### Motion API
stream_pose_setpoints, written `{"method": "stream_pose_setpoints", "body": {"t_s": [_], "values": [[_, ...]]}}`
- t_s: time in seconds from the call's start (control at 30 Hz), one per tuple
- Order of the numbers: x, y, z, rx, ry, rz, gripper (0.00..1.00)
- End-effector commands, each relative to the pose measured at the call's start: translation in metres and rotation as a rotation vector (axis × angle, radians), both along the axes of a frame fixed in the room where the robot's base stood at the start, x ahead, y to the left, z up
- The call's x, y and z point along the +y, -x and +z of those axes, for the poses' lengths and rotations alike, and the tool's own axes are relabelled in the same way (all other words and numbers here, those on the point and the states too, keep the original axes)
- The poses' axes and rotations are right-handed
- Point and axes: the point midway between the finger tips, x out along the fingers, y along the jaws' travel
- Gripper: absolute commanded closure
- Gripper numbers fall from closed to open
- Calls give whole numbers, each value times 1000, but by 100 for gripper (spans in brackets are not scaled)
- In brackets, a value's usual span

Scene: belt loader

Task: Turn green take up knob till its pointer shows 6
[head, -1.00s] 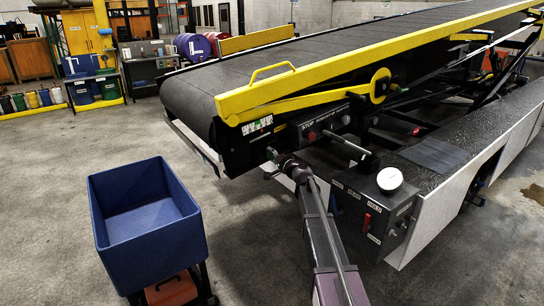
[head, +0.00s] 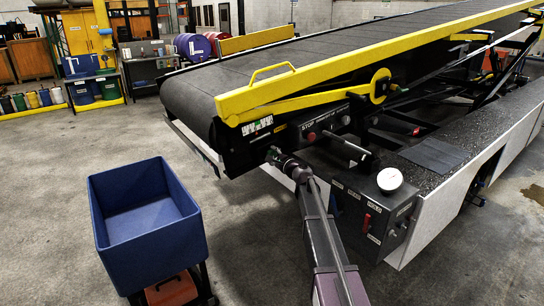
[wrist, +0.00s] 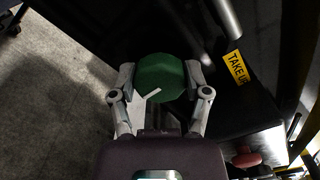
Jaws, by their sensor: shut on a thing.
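The green take up knob (wrist: 158,73) is a round disc in the wrist view, with a white pointer mark near its lower left edge. My gripper (wrist: 160,80) is shut on it, one finger against each side. A yellow TAKE UP label (wrist: 237,67) is to the right of the knob. In the head view the knob (head: 272,156) is small and partly hidden by my gripper (head: 279,159), on the loader's dark side panel. No scale numbers can be read, so the pointer's value cannot be told.
A red knob (wrist: 246,160) sits lower right in the wrist view. The belt loader's yellow rail (head: 350,62) runs above my arm.

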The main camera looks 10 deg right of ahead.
Motion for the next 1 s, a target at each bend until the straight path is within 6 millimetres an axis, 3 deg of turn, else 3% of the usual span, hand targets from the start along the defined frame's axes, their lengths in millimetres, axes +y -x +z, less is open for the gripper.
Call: {"method": "stream_pose_setpoints", "body": {"t_s": [0.53, 0.57, 0.63, 0.67, 1.0], "values": [[0, -2, 1, 14, -35, 0, 86], [1, -2, 1, 14, -34, 0, 29], [0, -2, 1, 15, -34, 0, 8], [0, -2, 1, 14, -33, 0, 4], [0, -1, 0, 15, -32, 1, 4]]}}
